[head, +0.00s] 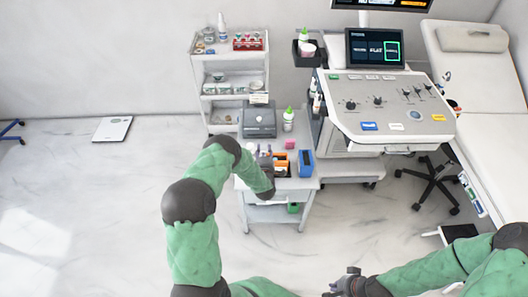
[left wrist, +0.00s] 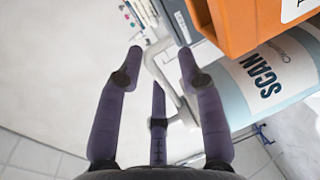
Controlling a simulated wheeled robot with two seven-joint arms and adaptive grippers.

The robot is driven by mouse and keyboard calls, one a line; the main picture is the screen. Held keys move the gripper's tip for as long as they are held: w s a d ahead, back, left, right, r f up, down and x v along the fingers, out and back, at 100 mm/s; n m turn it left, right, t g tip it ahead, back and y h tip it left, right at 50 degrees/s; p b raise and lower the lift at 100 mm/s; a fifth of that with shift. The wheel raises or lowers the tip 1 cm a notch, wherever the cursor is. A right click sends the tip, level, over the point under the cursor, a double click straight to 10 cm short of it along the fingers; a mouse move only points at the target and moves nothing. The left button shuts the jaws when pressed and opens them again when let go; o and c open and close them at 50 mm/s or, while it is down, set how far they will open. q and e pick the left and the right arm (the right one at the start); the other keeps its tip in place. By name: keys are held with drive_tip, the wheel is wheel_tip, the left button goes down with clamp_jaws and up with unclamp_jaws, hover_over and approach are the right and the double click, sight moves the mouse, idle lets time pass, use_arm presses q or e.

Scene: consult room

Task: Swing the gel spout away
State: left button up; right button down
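A pale grey-white bent spout (left wrist: 182,105) shows in the left wrist view, just past and between my left fingertips. In the head view my left gripper (head: 266,168) is over the small cart's top, and the arm and fingers hide the spout there. My right gripper (head: 346,282) is at the bottom, away from the cart; its fingers are unclear.
An orange box (left wrist: 255,20) is close by at the upper right. The cart (head: 247,186) also carries a blue box (head: 305,163), a grey device (head: 259,120) and a green-capped bottle (head: 288,121). An ultrasound console (head: 390,110) stands right. Floor left is mostly clear.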

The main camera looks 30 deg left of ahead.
use_arm(q)
clamp_jaws()
